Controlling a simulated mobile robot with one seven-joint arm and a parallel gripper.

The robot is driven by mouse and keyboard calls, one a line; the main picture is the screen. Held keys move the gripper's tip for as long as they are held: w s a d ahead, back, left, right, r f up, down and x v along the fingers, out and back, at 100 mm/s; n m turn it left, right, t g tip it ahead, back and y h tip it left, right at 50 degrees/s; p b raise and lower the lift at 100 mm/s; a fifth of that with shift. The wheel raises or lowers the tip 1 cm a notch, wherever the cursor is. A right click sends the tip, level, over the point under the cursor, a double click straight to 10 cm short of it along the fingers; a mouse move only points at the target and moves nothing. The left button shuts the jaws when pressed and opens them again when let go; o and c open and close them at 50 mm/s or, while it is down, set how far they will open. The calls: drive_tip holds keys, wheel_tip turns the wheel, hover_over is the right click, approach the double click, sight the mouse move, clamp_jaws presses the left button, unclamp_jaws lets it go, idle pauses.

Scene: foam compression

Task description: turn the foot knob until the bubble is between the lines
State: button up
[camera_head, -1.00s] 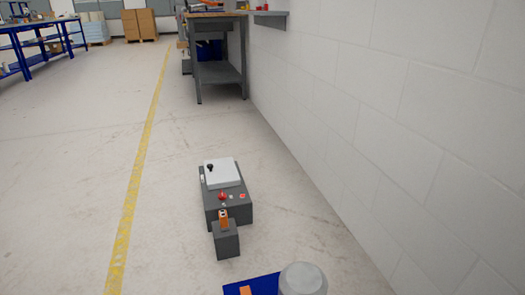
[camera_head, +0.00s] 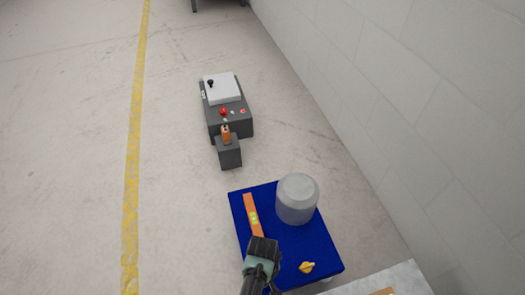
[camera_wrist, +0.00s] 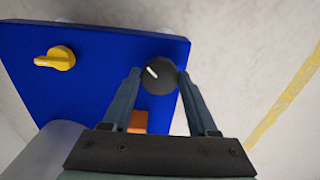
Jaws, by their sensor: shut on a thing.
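A blue plate (camera_head: 310,240) carries an orange spirit level (camera_head: 252,214) with a small green vial (camera_head: 254,216); the bubble and lines are too small to read. A black round knob (camera_wrist: 159,77) with a white mark sits at the plate's corner in the wrist view. My gripper (camera_wrist: 160,74) has one finger on each side of this knob and is shut on it. In the head view my gripper hides the knob. A yellow knob (camera_head: 307,267) is at another corner; it also shows in the wrist view (camera_wrist: 56,58).
A grey cylinder (camera_head: 297,198) stands on the plate, right of the level. A dark grey machine (camera_head: 229,118) with a red button is beyond the plate. A white block wall (camera_head: 420,110) runs along the right. The floor left of the plate is clear, with a yellow line (camera_head: 133,170).

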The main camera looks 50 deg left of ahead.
drive_tip(key=shift+n+p, duration=0.55)
drive_tip(key=shift+n, duration=0.95)
drive_tip(key=o, duration=1.4)
drive_tip(key=shift+r, duration=0.1)
wheel_tip(320, 180, up, 13)
drive_tip(key=p, duration=0.8)
drive_tip(key=shift+p, duration=0.4)
drive_tip(key=shift+f, duration=0.2)
